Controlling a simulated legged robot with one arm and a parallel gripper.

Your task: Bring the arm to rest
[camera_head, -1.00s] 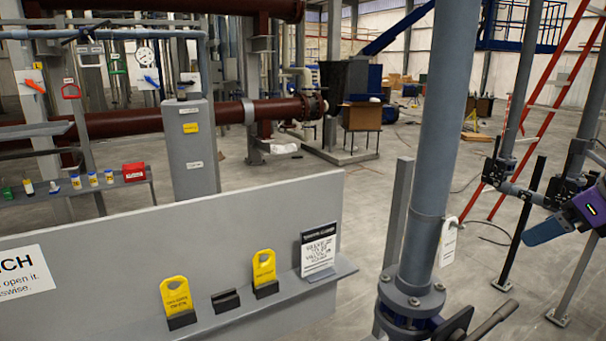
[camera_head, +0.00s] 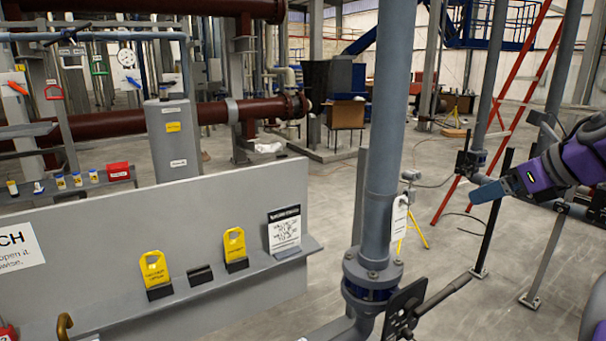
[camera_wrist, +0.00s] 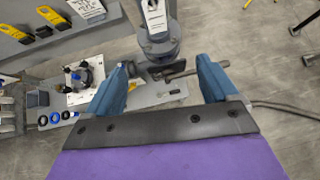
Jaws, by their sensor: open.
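My gripper (camera_head: 488,191) is at the right in the head view, at the end of my purple arm, with its blue fingers pointing left toward the vertical grey pipe. In the wrist view my gripper (camera_wrist: 162,85) shows two blue fingers spread apart with nothing between them. Beyond the fingers, the flanged pipe base (camera_wrist: 160,45) and its dark lever handle (camera_wrist: 180,74) show below. The gripper touches nothing that I can see. The rest of my arm is cut off by the right edge of the head view.
The vertical pipe (camera_head: 384,130) with a lever valve (camera_head: 425,308) and hanging white tag (camera_head: 399,217) stands left of my gripper. A grey panel shelf (camera_head: 212,288) holds yellow tags (camera_head: 154,268). A red ladder (camera_head: 495,125) stands behind. Open floor lies between.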

